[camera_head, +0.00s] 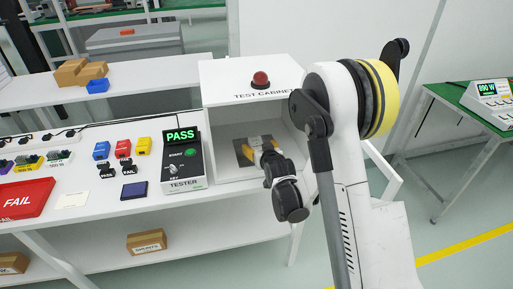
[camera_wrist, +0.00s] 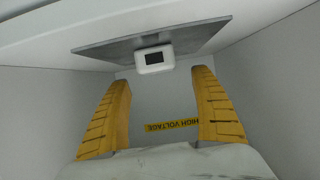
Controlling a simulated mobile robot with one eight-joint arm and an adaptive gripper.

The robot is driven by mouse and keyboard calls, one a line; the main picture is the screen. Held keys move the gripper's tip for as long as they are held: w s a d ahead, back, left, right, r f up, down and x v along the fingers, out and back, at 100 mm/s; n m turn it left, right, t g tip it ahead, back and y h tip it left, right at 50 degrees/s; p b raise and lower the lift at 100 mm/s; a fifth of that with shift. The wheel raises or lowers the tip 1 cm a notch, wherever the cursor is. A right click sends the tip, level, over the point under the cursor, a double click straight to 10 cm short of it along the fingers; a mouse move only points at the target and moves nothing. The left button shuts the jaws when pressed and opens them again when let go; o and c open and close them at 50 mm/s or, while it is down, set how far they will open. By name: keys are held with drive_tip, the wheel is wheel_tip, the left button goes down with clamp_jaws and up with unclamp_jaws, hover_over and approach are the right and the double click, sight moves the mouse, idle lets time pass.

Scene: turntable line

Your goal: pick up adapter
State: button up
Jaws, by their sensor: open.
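My gripper (camera_head: 257,146) reaches into the open front of the white test cabinet (camera_head: 252,78). Its two yellow fingers are apart in the wrist view (camera_wrist: 162,80), with nothing held between them. A small white block with a dark window, which looks like the adapter (camera_wrist: 154,66), sits on a grey plate (camera_wrist: 200,36) inside the cabinet. It lies just beyond the fingertips, roughly midway between them.
The cabinet walls and ceiling are close around my gripper. A yellow HIGH VOLTAGE label (camera_wrist: 172,125) is on a cabinet surface. Left of the cabinet stands a tester (camera_head: 186,165) showing PASS. Coloured blocks and a red FAIL tray (camera_head: 24,199) are farther left on the white bench.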

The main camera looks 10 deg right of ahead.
sight(257, 144)
drive_tip(key=b+x, duration=0.2)
drive_tip(key=x, duration=0.4)
drive_tip(key=shift+s+f, duration=0.1)
drive_tip(key=shift+f, duration=0.15)
drive_tip(key=shift+r, duration=0.1)
drive_tip(key=c, duration=1.5)
